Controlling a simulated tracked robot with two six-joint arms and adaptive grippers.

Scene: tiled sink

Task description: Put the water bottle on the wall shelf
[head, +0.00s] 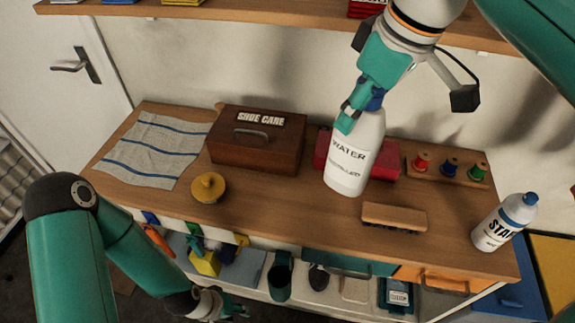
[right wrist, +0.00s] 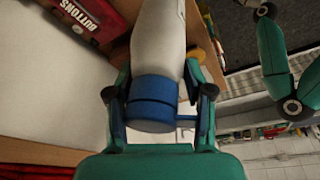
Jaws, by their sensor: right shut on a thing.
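The water bottle (head: 347,152) is white with a blue cap and the word WATER on its side. It is slightly tilted in the head view, in front of a red box; whether its base touches the worktop is hard to tell. My right gripper (head: 362,106) is shut on its neck and cap from above. In the right wrist view the bottle's blue cap (right wrist: 151,103) sits between both fingers. The wooden wall shelf (head: 235,12) runs along the top of the head view. My left gripper (head: 215,303) is low in front of the worktop, apart from the bottle; its opening is unclear.
The worktop (head: 290,208) holds a shoe care box (head: 256,140), a cloth (head: 155,150), a yellow round lid (head: 208,187), a brush (head: 394,216), thread spools (head: 450,167) and a starch bottle (head: 505,222). A red box (head: 385,166) is behind the water bottle.

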